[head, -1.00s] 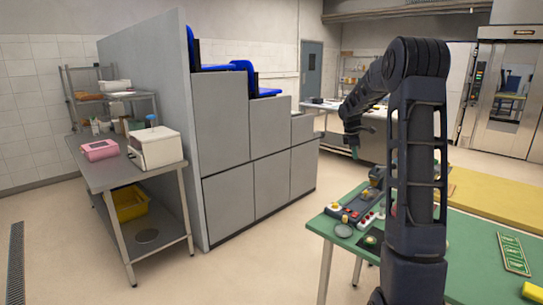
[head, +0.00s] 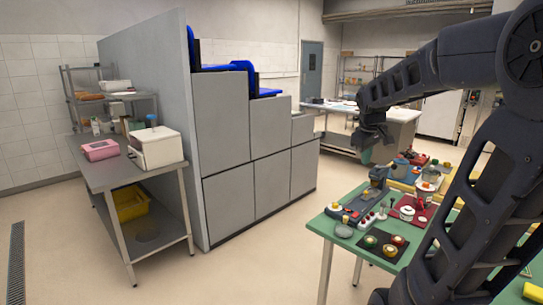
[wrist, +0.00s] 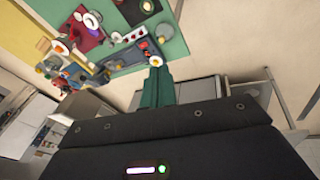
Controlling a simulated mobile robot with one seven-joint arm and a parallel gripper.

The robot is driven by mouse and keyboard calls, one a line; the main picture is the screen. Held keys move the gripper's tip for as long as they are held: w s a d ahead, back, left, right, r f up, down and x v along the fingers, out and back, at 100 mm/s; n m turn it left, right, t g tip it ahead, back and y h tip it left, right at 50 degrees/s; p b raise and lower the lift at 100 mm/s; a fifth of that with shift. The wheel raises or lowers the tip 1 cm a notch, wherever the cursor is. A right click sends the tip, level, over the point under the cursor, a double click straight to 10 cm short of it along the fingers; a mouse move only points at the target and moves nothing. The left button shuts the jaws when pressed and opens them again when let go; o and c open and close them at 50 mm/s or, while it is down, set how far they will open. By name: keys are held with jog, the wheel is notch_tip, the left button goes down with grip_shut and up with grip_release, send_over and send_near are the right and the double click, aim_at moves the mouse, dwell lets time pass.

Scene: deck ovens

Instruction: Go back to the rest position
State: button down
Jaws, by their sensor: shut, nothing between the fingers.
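My gripper (head: 367,156) hangs in the air in the head view, pointing down, above and beyond the left end of the green table (head: 343,262). It is apart from everything on the table. In the wrist view its two green fingers (wrist: 157,88) are together with nothing between them. My arm reaches in from the right side of the head view and hides part of the table.
The table carries a control box with buttons (head: 343,214), a dark mat with small bowls (head: 372,251) and several other items. A grey stepped cabinet (head: 225,130) and steel side table (head: 140,172) stand left. Floor between is clear.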

jog(key=s+a+f+m, duration=0.1)
jog(key=s+f+m, duration=0.1)
jog(key=s, duration=0.6)
jog(key=s+a+f+m+t+y, duration=0.1)
jog(key=s+m, duration=0.3)
jog(key=s, duration=0.5)
jog(key=shift+a+f, duration=0.4)
jog(key=shift+f, duration=0.35)
jog(key=c, duration=2.2)
grip_release()
jog(key=shift+s, duration=0.1)
